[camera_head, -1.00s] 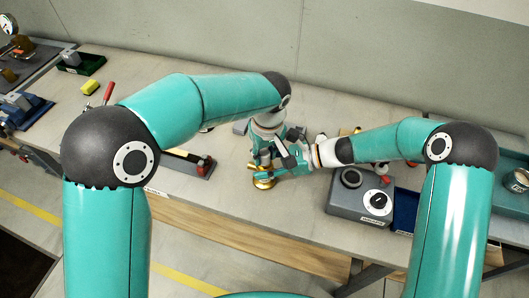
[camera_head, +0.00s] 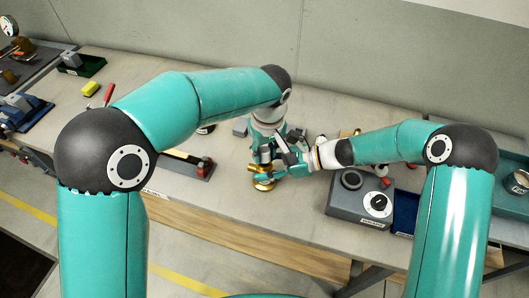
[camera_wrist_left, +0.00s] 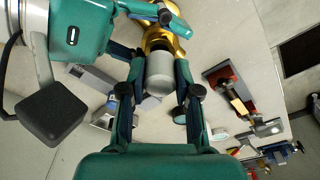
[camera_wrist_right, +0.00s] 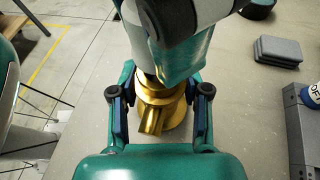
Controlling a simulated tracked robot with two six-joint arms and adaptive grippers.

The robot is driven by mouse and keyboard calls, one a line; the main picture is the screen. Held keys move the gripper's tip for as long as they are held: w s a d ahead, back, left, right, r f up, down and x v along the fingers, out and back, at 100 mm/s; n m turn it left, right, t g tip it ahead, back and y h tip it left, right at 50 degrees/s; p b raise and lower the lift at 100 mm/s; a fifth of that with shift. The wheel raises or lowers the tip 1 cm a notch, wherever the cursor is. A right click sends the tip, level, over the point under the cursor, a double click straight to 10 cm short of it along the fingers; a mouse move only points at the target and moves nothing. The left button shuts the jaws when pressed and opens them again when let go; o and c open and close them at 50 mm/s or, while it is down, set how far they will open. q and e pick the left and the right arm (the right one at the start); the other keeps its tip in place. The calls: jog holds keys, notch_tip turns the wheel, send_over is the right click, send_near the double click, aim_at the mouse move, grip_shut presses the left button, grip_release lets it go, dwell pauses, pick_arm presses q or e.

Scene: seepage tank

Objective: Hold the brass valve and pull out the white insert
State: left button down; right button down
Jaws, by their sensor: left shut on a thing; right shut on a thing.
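The brass valve (camera_head: 263,184) stands on the bench near its front edge, largely hidden by both grippers in the head view. In the right wrist view the brass body (camera_wrist_right: 160,112) sits between the fingers of my right gripper (camera_wrist_right: 158,105), which is shut on it from the side. In the left wrist view the pale grey-white insert (camera_wrist_left: 159,73) shows as a cylinder in front of the brass. My left gripper (camera_wrist_left: 155,95) is shut on it from above. Whether the insert's lower end is still inside the valve cannot be told.
A grey control box (camera_head: 362,198) with a knob stands to the right of the valve. A tray with a red-knobbed piece (camera_head: 188,163) lies to its left. The bench between is mostly clear.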

aim_at(264, 149)
pick_arm(q)
jog(key=shift+r, duration=1.55)
pick_arm(e)
jog(key=shift+c, duration=2.3)
grip_release()
jog(key=v, duration=1.2)
jog(key=shift+f, duration=0.1)
